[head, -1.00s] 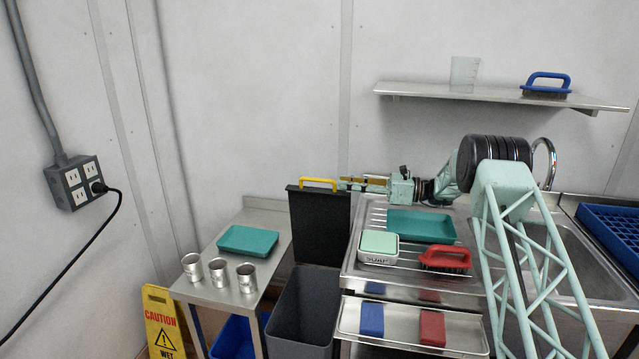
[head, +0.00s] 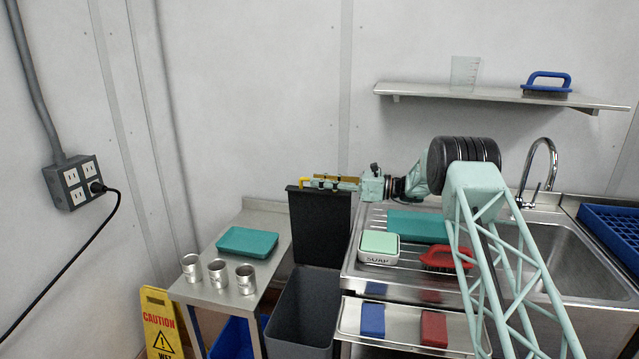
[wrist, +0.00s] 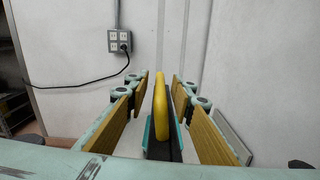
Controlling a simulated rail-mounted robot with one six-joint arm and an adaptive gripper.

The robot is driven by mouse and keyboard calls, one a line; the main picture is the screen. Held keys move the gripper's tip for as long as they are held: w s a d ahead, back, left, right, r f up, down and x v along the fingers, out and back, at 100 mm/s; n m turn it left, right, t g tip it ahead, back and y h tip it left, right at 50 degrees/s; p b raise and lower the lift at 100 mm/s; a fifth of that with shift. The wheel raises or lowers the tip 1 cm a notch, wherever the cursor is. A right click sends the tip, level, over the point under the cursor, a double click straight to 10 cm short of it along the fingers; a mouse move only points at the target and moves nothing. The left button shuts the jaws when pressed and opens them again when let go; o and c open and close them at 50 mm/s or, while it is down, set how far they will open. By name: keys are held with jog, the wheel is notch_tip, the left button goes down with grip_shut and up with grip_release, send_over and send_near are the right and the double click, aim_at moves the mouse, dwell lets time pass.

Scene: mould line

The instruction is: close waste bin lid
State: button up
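The waste bin (head: 305,305) is a grey open-topped box on the floor between the side table and the sink. Its black lid (head: 321,230) stands upright, open, behind the bin. A yellow handle (wrist: 161,108) runs along the lid's top edge. My gripper (head: 310,182) is at the top of the lid, over the handle. In the wrist view, the fingers (wrist: 170,110) stand apart on both sides of the handle, with a gap on each side. In the head view, the gripper hides most of the handle.
The side table (head: 222,300) at left holds a teal tray and several metal cups. The sink counter (head: 352,268) at right holds a soap box, a red brush and a teal tray. A yellow caution sign (head: 160,325) stands at lower left.

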grip_shut()
jog(key=shift+s, duration=0.1)
dwell(0.3)
